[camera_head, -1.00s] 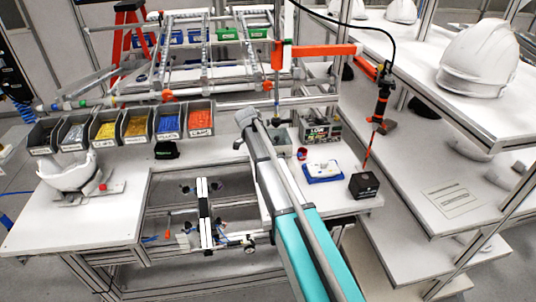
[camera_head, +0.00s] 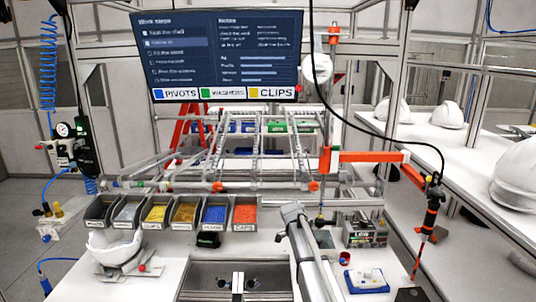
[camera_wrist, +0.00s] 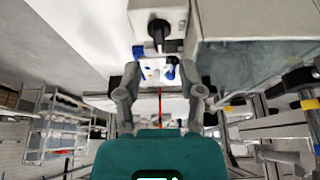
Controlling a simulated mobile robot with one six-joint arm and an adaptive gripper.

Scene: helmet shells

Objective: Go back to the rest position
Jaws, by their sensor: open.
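My gripper (camera_wrist: 160,98) shows in the wrist view with its two grey fingers spread apart and nothing seen between their tips except background. A white and blue object (camera_wrist: 154,70) and a white block with a black knob (camera_wrist: 172,18) lie beyond the fingers. In the head view only part of my arm (camera_head: 306,250) shows, over the right part of the bench; the gripper cannot be made out there. A white helmet shell (camera_head: 112,246) sits on a stand at the bench's left side.
Several parts bins (camera_head: 156,213) line the bench's back. A screwdriver (camera_head: 428,215) hangs at right over a black box (camera_head: 411,295). A blue and white tray (camera_head: 366,281) lies beside my arm. A screen (camera_head: 222,55) hangs above.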

